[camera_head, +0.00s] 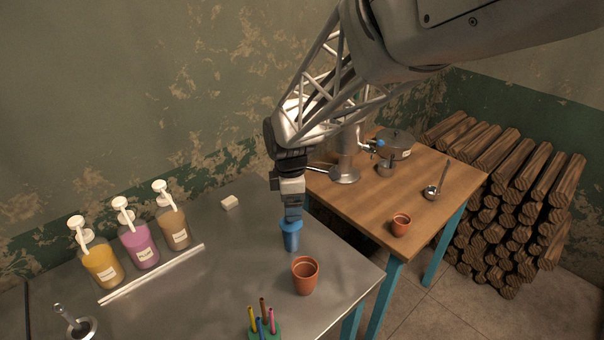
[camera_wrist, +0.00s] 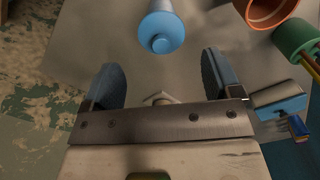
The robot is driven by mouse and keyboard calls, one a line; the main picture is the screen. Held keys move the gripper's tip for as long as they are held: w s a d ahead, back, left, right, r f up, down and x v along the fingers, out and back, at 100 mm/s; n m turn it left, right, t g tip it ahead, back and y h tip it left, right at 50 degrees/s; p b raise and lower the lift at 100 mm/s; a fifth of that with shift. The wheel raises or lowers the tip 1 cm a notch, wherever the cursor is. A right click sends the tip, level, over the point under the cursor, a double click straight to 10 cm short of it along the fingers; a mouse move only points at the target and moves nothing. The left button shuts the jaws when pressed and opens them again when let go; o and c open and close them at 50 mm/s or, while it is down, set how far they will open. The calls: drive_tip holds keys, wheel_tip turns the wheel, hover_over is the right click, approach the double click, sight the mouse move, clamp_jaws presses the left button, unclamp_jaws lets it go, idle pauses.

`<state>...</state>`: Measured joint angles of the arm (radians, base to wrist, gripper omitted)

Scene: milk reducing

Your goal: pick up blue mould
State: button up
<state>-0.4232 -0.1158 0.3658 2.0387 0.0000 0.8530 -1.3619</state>
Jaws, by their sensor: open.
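The blue mould (camera_head: 291,240) stands on the grey metal table, left of a terracotta pot (camera_head: 305,276). My gripper (camera_head: 293,213) points down right at the top of the mould in the head view, and its fingers partly hide the mould's upper end. In the wrist view the blue mould (camera_wrist: 162,30) lies beyond the fingertips, roughly centred between them. My gripper (camera_wrist: 160,78) is open there, with nothing between its two fingers. I cannot tell from the head view whether the fingers touch the mould.
Three pump bottles (camera_head: 139,245) stand at the left behind a white rail (camera_head: 152,273). A green holder with coloured sticks (camera_head: 263,332) is at the front edge. A small white block (camera_head: 229,202) lies at the back. A wooden table (camera_head: 400,190) with pots adjoins on the right.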

sight(291, 236)
drive_tip(key=shift+f, duration=1.3)
drive_tip(key=shift+s+a+f, duration=0.1)
drive_tip(key=shift+f, duration=2.5)
drive_tip(key=c, duration=1.2)
drive_tip(key=shift+o, duration=0.2)
